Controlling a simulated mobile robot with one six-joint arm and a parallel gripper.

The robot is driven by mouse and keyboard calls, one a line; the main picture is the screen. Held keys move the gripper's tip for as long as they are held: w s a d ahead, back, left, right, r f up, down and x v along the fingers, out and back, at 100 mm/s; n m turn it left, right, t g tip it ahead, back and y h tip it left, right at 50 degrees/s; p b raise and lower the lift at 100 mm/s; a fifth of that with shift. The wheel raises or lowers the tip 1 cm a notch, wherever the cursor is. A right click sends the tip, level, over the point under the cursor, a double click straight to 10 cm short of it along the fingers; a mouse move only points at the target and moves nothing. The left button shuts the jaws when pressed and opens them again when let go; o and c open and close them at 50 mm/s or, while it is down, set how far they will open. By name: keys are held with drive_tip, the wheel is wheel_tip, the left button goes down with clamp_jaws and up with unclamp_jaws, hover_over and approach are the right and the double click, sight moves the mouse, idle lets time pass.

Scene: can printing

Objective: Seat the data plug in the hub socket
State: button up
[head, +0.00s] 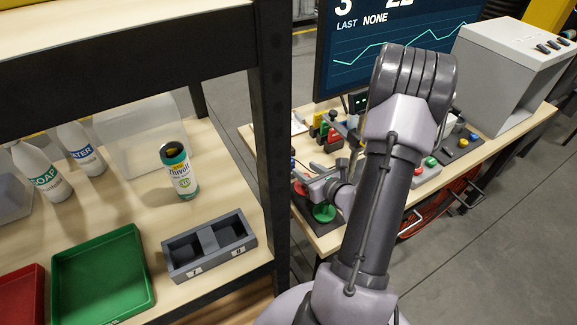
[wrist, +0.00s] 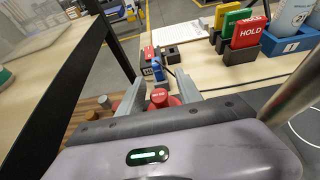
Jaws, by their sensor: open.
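In the wrist view my gripper (wrist: 160,88) is open, its two grey fingers apart with nothing held between them. Beyond the fingertips, a small blue plug-like piece (wrist: 157,71) stands at a dark block with a white label (wrist: 147,71). A red piece (wrist: 149,52) and a black socket-like block (wrist: 172,55) are just behind it. I cannot tell which of these is the data plug or the hub socket. In the head view my gripper (head: 318,187) is low over the bench's left end, partly hidden by my arm.
A red knob (wrist: 159,98) shows between the fingers. Coloured cards, one marked HOLD (wrist: 248,33), stand in a dark holder at right. A black shelf post (head: 272,110) rises close left of my gripper. A monitor (head: 350,45) and grey machine (head: 505,75) stand behind.

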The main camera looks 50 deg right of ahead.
sight(293, 162)
drive_tip(key=x, duration=0.5)
drive_tip(key=b+x, duration=0.1)
drive_tip(key=x, duration=0.1)
drive_tip(key=shift+w+a+r, duration=0.2)
drive_tip(key=shift+w, duration=0.25)
drive_tip(key=shift+s, duration=0.1)
clamp_jaws()
